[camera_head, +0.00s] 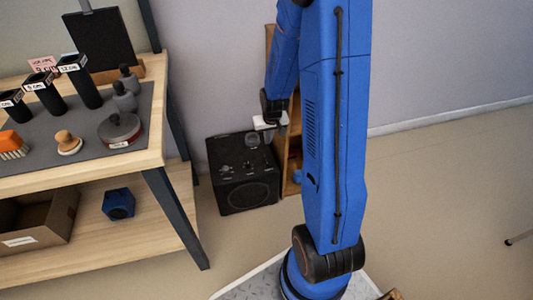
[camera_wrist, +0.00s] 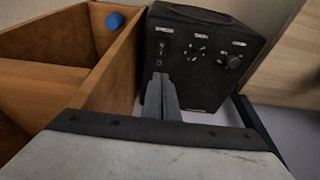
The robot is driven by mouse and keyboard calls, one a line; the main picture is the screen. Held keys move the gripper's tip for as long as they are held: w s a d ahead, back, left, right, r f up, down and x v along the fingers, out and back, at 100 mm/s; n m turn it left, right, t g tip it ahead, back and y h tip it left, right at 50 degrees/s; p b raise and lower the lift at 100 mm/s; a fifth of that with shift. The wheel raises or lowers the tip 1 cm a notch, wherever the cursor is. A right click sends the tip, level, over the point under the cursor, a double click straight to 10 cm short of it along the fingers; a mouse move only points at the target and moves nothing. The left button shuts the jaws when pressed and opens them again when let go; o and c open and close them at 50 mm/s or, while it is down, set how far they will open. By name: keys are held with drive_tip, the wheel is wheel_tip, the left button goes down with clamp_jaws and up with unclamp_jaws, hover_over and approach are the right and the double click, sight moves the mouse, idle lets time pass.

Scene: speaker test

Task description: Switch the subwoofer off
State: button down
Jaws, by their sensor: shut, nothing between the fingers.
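The subwoofer is a black box (camera_head: 247,190) on the floor between the workbench and a wooden shelf unit. Its round speaker shows on the front in the head view. In the wrist view the subwoofer (camera_wrist: 208,75) has a panel with pale labels, small controls on the left and in the middle, and a round knob (camera_wrist: 234,61) on the right. My gripper (camera_wrist: 160,77) is shut and empty, its fingertips over the left part of the panel, just below a small control. I cannot tell whether they touch. In the head view my gripper is small and its fingertips are unclear.
The wooden shelf unit (camera_wrist: 112,75) stands close at the left in the wrist view, with a blue round thing (camera_wrist: 115,20) in it. Open floor (camera_head: 440,190) lies to the right.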

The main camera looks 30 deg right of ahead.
hover_over(266, 161)
drive_tip(key=shift+d+f, duration=0.1)
drive_tip(key=shift+f, duration=4.55)
drive_tip(key=shift+f, duration=2.1)
drive_tip(key=shift+w+f, duration=0.1)
drive_tip(key=shift+f, duration=0.05)
drive_tip(key=shift+s+a, duration=0.25)
drive_tip(key=shift+s, duration=0.55)
drive_tip(key=shift+r, duration=0.2)
drive_tip(key=shift+r, duration=0.25)
drive_tip(key=s+v, duration=0.1)
drive_tip(key=v, duration=1.2)
drive_tip(key=shift+a, duration=0.1)
